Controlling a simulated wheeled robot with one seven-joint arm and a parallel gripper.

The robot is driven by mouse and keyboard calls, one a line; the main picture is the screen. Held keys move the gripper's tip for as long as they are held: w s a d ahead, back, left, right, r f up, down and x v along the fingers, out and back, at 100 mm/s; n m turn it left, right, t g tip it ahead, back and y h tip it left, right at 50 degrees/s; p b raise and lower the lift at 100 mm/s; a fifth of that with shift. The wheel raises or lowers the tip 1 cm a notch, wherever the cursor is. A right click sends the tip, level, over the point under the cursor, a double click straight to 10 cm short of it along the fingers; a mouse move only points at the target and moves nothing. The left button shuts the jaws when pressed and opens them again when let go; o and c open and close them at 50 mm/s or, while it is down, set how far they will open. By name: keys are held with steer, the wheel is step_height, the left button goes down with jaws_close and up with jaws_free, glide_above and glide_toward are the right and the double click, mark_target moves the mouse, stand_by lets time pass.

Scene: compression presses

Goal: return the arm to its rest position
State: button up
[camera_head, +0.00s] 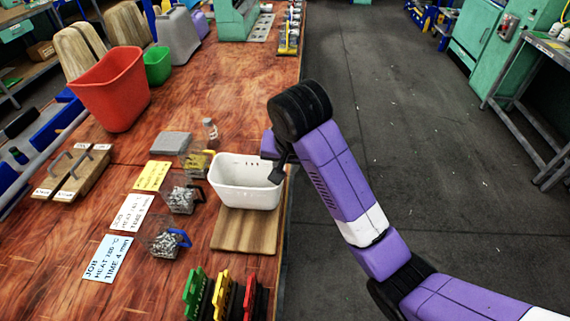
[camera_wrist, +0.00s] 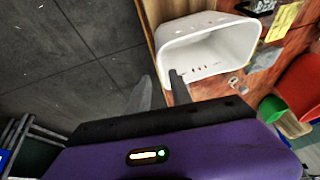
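My arm is purple, white and black and reaches from the lower right of the head view to the right edge of the table. My gripper (camera_head: 279,166) is at the right rim of a white bin (camera_head: 246,196), mostly hidden behind my wrist. The bin (camera_wrist: 205,50) shows just beyond the fingertips. I cannot tell whether a finger touches it. The bin stands upright by a wooden board (camera_head: 243,232).
The wooden table (camera_head: 55,250) holds a red bin (camera_head: 112,88), a green bin (camera_head: 157,66), several clear containers of grey pieces, job cards (camera_head: 108,257) and coloured clamps (camera_head: 222,297). The dark floor (camera_head: 400,130) right of the table is open. A green machine (camera_head: 478,40) stands far right.

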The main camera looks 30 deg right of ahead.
stand_by(0.4)
steer(key=w+a+r+n+t+y, duration=0.2)
steer(key=w+a+r+n+t, duration=0.15)
steer(key=w+r+t, duration=0.45)
steer(key=s+f+n, duration=0.1)
steer(key=s+f, duration=0.2)
steer(key=s, duration=1.2)
steer(key=s+a+f+n+t, duration=0.1)
steer(key=s+f, duration=0.2)
steer(key=s, duration=1.3)
steer(key=s+a+f+n+t, duration=0.1)
steer(key=s+f+n, duration=0.1)
steer(key=s, duration=1.3)
steer(key=shift+s+f, duration=0.25)
steer(key=shift+f, duration=0.55)
